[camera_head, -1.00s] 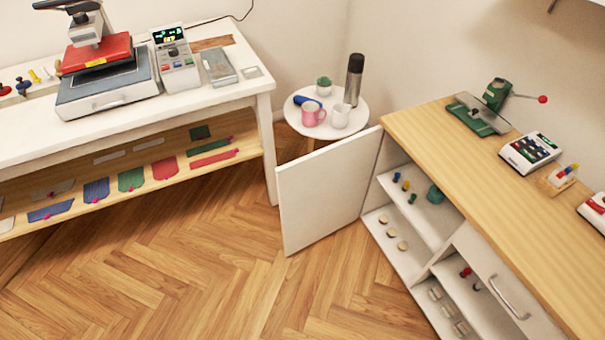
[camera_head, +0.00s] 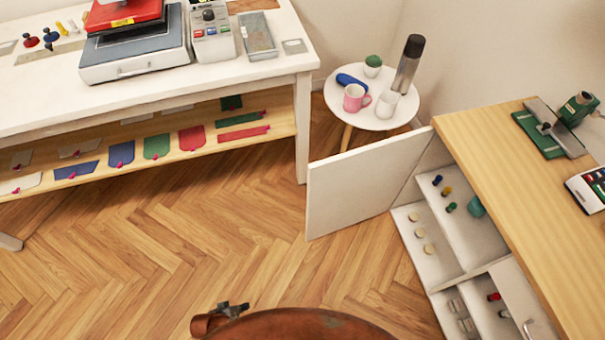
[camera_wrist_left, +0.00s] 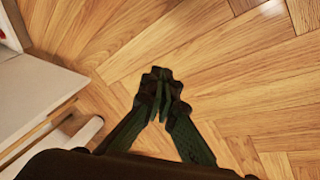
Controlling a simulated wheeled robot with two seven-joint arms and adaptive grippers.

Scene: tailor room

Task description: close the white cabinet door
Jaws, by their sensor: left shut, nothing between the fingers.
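The white cabinet door (camera_head: 355,185) stands wide open in the head view. It sticks out to the left from the cabinet (camera_head: 460,270) with the wooden top, and the shelves behind it are exposed. My left gripper (camera_head: 235,309) is at the bottom of the head view, low and left of the door and apart from it. In the left wrist view the left gripper's dark fingers (camera_wrist_left: 160,82) are together, empty, above the wooden floor. My right gripper is in neither view.
A round white side table (camera_head: 372,121) with mugs and a flask stands behind the door. A white worktable (camera_head: 305,125) stands at the left. The wooden floor (camera_head: 230,235) in front of the door is clear. A white panel (camera_wrist_left: 38,95) shows at the left wrist view's edge.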

